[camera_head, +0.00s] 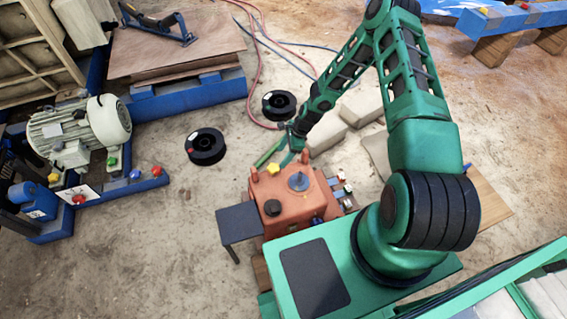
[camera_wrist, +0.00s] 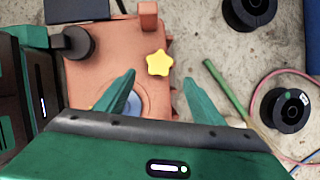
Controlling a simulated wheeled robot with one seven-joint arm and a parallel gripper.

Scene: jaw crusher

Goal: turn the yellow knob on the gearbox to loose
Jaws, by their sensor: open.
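The gearbox (camera_head: 297,207) is an orange-red box in front of my base in the head view; its top also shows in the wrist view (camera_wrist: 105,48). The yellow knob (camera_head: 273,169) is star-shaped and sits near the far edge of the gearbox top. In the wrist view the yellow knob (camera_wrist: 159,63) lies a little beyond my fingertips, roughly midway between them. My gripper (camera_wrist: 160,78) is open and empty, with a green finger on either side, apart from the knob. In the head view my gripper (camera_head: 285,155) is small and partly hidden by the arm.
A black round knob (camera_head: 272,208) and a blue round part (camera_head: 299,181) also sit on the gearbox top. A green rod (camera_wrist: 225,88) lies beside it. Black spools (camera_head: 205,146) lie on the floor. A grey motor (camera_head: 80,130) stands at the left.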

